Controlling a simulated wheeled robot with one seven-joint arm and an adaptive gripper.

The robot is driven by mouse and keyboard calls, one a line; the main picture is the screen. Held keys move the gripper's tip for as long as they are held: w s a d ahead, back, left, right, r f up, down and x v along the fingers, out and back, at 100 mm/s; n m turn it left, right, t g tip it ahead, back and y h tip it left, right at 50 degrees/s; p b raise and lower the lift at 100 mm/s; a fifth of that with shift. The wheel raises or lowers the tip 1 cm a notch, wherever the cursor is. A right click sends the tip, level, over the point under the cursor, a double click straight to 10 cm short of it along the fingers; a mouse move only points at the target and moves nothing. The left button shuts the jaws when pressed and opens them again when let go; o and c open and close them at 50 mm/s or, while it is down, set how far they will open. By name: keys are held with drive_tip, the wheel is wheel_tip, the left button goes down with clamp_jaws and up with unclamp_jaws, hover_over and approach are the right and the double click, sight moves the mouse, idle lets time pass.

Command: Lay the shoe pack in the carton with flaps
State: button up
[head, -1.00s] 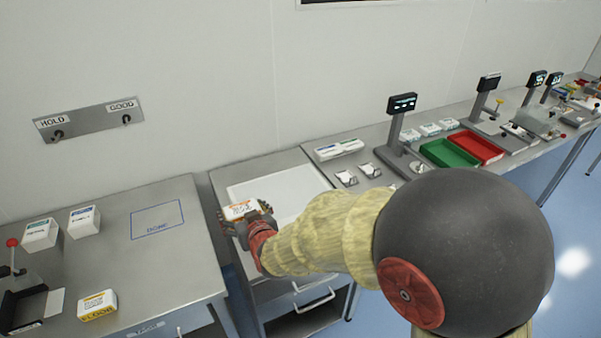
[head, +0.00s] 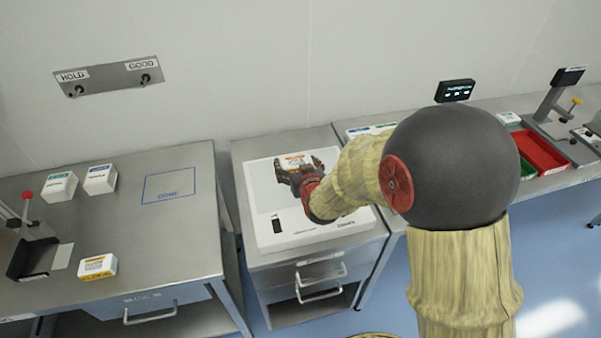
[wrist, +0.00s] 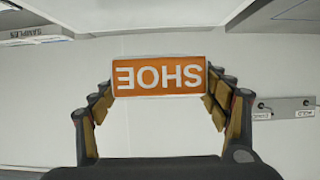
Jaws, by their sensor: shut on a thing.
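My gripper (head: 290,170) is shut on the shoe pack (head: 293,161), a white pack with an orange label. In the wrist view, the pack's orange face (wrist: 159,76) with the word SHOE upside down sits between the two fingers (wrist: 160,105). In the head view my gripper and pack are in front of the white panel on the drawer cabinet. I cannot tell the gap beneath them. No carton with flaps can be made out in these frames.
The white panel (head: 340,228) with a small black display tops the drawer cabinet. The left steel table (head: 150,235) holds two white packs (head: 80,182), a yellow-labelled pack (head: 98,267), a blue outlined square (head: 169,186) and a red-knobbed lever device. A red tray (head: 540,152) is at right.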

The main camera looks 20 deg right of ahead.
drive_tip(key=w+f, duration=0.1)
drive_tip(key=f, duration=0.1)
drive_tip(key=w+d+f, duration=0.1)
drive_tip(key=w+f, duration=0.1)
drive_tip(key=w+d+f+b, duration=0.1)
drive_tip(key=w+f, duration=0.1)
drive_tip(key=shift+w+d+f, duration=0.1)
drive_tip(key=shift+w+d, duration=0.15)
drive_tip(key=shift+w+f+b, duration=0.1)
drive_tip(key=shift+f+b, duration=0.35)
drive_tip(key=shift+f, duration=1.15)
drive_tip(key=shift+f, duration=0.1)
drive_tip(key=shift+f, duration=0.15)
drive_tip(key=o, duration=1.2)
drive_tip(key=shift+o, duration=0.2)
